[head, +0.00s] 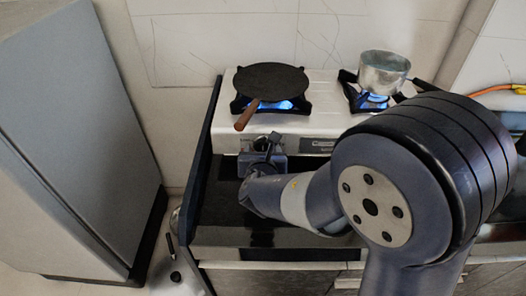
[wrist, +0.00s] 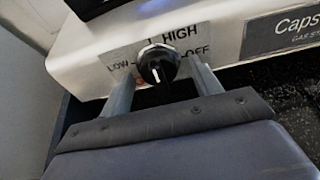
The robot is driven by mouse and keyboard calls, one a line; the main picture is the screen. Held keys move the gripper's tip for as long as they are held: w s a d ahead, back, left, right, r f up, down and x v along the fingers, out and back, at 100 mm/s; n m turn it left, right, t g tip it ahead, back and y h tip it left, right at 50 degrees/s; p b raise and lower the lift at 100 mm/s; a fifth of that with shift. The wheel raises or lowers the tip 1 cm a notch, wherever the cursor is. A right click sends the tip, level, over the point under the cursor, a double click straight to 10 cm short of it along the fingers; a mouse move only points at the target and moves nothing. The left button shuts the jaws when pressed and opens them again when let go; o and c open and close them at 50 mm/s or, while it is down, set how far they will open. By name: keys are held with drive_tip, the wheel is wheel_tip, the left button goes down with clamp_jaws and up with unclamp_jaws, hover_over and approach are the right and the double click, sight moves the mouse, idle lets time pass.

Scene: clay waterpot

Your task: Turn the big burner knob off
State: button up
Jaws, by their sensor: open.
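The burner knob (wrist: 159,64) is black with a silver rim and a white pointer line, on the stove's front panel. LOW is printed at its left, HIGH above and OFF at its right. I cannot tell for sure which label the pointer faces. My gripper (wrist: 162,76) is open, with one finger on each side of the knob; contact is unclear. In the head view my gripper (head: 264,158) is at the panel below the left burner (head: 240,106), which burns with a blue flame under a flat dark pan (head: 270,81).
The pan's wooden handle (head: 247,115) sticks out over the front edge, just above my gripper. A metal pot (head: 384,72) stands on the right burner, also lit blue. A grey cabinet (head: 75,130) stands at the left. A dark counter (head: 222,212) lies in front of the stove.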

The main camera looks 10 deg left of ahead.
drive_tip(key=c, duration=1)
drive_tip(key=shift+o, duration=0.2)
